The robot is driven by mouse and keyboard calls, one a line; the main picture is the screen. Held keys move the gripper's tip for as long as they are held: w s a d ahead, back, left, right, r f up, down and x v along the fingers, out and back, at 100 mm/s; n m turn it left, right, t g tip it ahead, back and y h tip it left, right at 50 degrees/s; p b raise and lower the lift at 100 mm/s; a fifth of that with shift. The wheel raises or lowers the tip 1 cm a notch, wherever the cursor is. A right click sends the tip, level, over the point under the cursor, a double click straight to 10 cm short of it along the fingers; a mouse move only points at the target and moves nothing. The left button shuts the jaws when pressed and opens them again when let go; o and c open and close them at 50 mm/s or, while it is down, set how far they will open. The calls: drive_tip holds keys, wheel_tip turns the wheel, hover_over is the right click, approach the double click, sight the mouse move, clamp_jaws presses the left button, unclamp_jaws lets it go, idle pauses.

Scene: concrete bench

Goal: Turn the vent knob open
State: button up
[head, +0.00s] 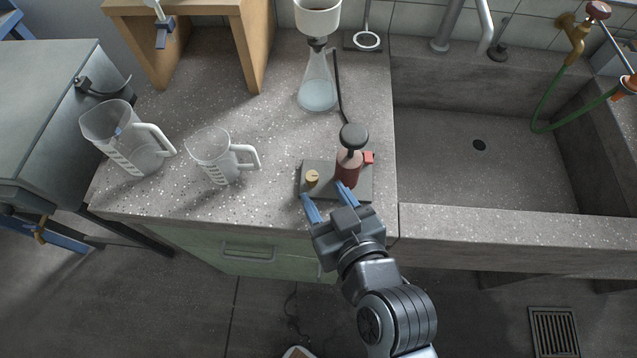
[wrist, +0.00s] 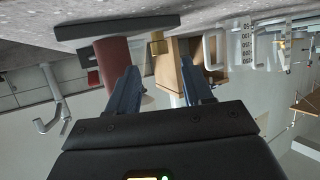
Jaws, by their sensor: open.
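The vent knob appears to be the small brass knob (head: 312,177) on the left part of a dark base plate (head: 364,189). A red cylinder (head: 347,170) with a black round top (head: 353,136) stands on the plate to its right. My gripper (head: 323,192) is open and empty at the plate's front edge, blue fingers pointing toward the knob and cylinder. In the inverted wrist view, the brass knob (wrist: 158,43) shows beyond the gap between the fingertips, apart from them. The red cylinder (wrist: 113,58) is partly behind one finger.
A flask (head: 318,88) with a white funnel (head: 317,18) stands behind, with a dark hose toward the plate. Two clear jugs (head: 214,158) (head: 130,145) stand to the left. A sink (head: 450,150) lies to the right. Bench between jugs and plate is clear.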

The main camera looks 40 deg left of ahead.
drive_tip(key=shift+v, duration=1.2)
drive_tip(key=s+d+f+m+t+h, duration=0.1)
drive_tip(key=s+d+m+t+h, duration=0.2)
drive_tip(key=d, duration=0.8)
drive_tip(key=s+d+m+t+h, duration=0.2)
drive_tip(key=s+d+m, duration=0.1)
drive_tip(key=d, duration=0.8)
drive_tip(key=s+d+r+m+t+h, duration=0.2)
drive_tip(key=s+d+r+m+h, duration=0.3)
drive_tip(key=s+d+r, duration=0.5)
drive_tip(key=s+h, duration=0.1)
drive_tip(key=s, duration=0.2)
drive_tip(key=shift+d+r+m+t, duration=0.2)
drive_tip(key=shift+d+m+t, duration=0.15)
drive_tip(key=shift+m+t, duration=0.05)
